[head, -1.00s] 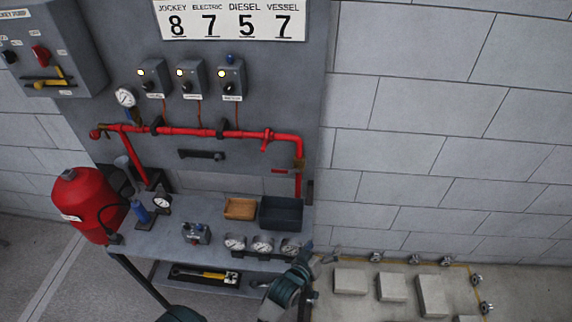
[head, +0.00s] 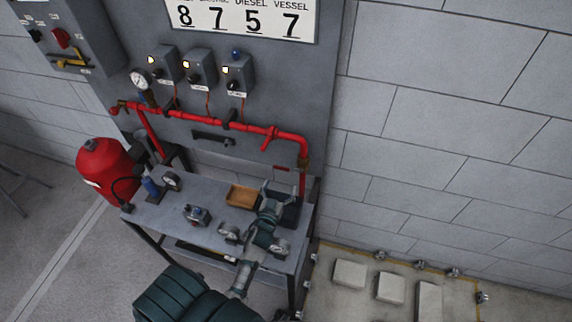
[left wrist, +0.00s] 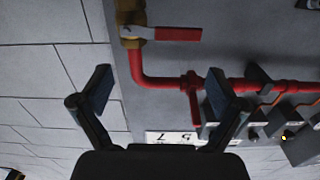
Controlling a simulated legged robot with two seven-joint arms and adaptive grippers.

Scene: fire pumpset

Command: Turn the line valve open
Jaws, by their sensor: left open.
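The line valve has a brass body (left wrist: 131,30) and a red lever (left wrist: 178,34) lying across the wrist picture, to the right of the body. In the head view the brass body (head: 303,161) sits on the red pipe's downward leg at the panel's right edge, with the red lever (head: 283,168) pointing left. My left gripper (head: 279,190) is open and empty, below the lever in the head view. In the left wrist view its two fingers (left wrist: 160,87) are spread wide, and the lever lies beyond them, untouched. My right gripper is not in view.
A grey bench (head: 172,211) stands under the panel. It holds a wooden tray (head: 238,196), a dark bin (head: 291,214) partly behind my gripper, and several gauges. The red pipe (head: 200,119) runs along the panel. A red tank (head: 104,168) stands at left.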

